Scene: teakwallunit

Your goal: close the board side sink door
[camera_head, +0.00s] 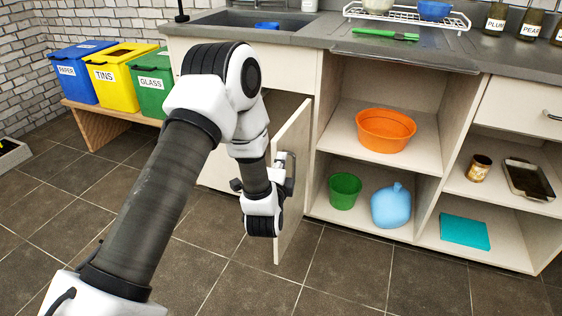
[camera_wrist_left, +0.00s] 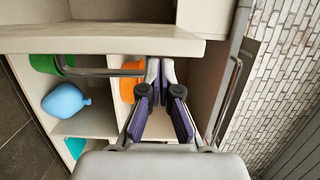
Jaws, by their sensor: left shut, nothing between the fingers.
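The board side sink door (camera_head: 291,190) is cream and stands open, swung out from the sink cabinet beside the open shelves. In the left wrist view the door (camera_wrist_left: 90,38) crosses the top as a thick pale panel, with a metal bar handle (camera_wrist_left: 100,72) on it. My left gripper (camera_head: 287,165) is at the door, partly hidden by my own wrist. In the wrist view the fingers (camera_wrist_left: 162,75) are shut and empty, their tips close to the door panel near the handle's end. I cannot tell if they touch it. My right gripper is not in view.
Blue, yellow and green bins (camera_head: 152,82) stand on a bench at left. The tiled floor (camera_head: 340,270) in front is clear.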

